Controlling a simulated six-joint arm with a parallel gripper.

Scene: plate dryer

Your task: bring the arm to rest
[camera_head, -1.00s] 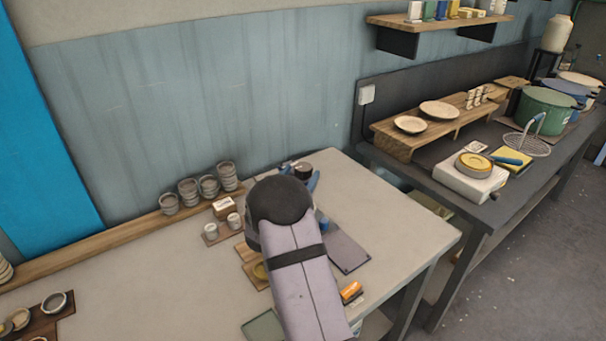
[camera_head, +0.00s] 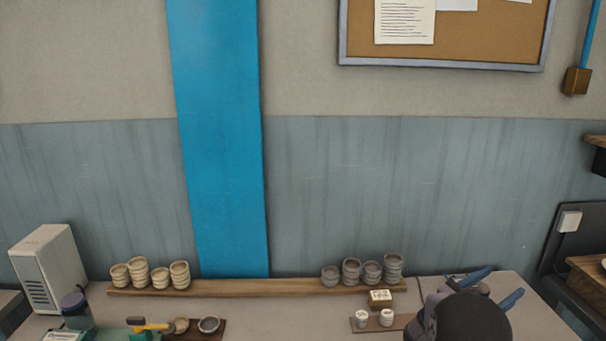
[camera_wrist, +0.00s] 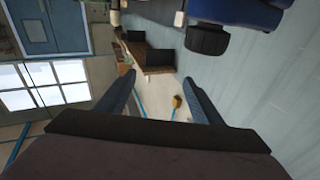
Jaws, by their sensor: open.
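My gripper (camera_head: 491,287) is at the bottom right of the head view, above the right part of the table (camera_head: 280,310). Its two blue fingers stand apart with nothing between them. My dark rounded wrist hides the table beneath it. In the wrist view my gripper (camera_wrist: 160,96) shows two spread blue fingers, with wall and room behind them and no object between. The rest of my arm is below the head picture.
A wooden ledge (camera_head: 240,288) along the wall carries stacked cream bowls (camera_head: 150,275) and grey cups (camera_head: 362,270). Small cups (camera_head: 374,319) stand left of my gripper. A white box (camera_head: 47,268) is at far left. A dark bench (camera_head: 560,250) borders the right.

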